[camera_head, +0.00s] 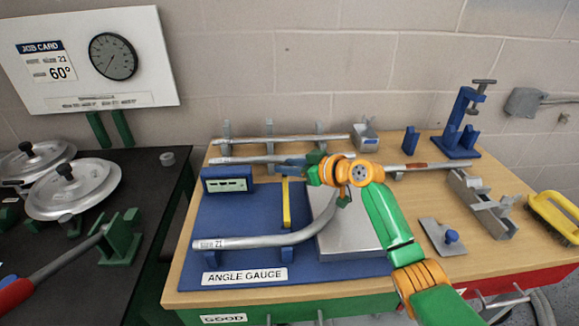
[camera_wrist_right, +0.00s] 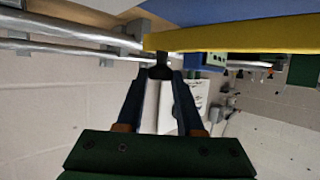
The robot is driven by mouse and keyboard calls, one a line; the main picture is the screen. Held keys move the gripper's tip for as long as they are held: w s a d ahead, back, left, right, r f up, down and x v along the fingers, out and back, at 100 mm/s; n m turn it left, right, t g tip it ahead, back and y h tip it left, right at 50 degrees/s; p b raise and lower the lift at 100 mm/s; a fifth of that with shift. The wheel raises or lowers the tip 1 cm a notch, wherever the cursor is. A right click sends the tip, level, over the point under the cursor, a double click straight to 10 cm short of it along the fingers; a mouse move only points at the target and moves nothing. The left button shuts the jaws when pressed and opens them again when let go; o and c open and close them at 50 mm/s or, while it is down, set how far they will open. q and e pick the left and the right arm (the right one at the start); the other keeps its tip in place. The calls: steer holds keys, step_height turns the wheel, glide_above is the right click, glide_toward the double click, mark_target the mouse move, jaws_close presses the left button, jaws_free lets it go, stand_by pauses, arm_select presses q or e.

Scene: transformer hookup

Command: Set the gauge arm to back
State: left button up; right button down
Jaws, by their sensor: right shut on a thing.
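The blue angle gauge (camera_head: 215,222) lies on the wooden bench with a bent pipe (camera_head: 270,240) marked "Size 21" resting on it. Its yellow gauge arm (camera_head: 286,203) points away from the front, towards the back of the board. My right gripper (camera_head: 287,162) is at the arm's far end. In the right wrist view the yellow arm (camera_wrist_right: 240,36) crosses the top, and the fingertips (camera_wrist_right: 161,74) are shut on a small black knob (camera_wrist_right: 160,72) at its end. My left gripper is not in view.
A digital readout box (camera_head: 228,180) stands on the board's back left. Straight pipes (camera_head: 280,138) lie on rests behind. A grey plate (camera_head: 350,228) is right of the arm. A blue clamp stand (camera_head: 461,125) and a yellow brush (camera_head: 553,213) are further right.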

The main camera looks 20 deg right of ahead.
steer(key=c, duration=0.5)
jaws_free()
steer(key=shift+c, duration=0.2)
steer(key=b+v, duration=0.1)
steer(key=v, duration=0.6)
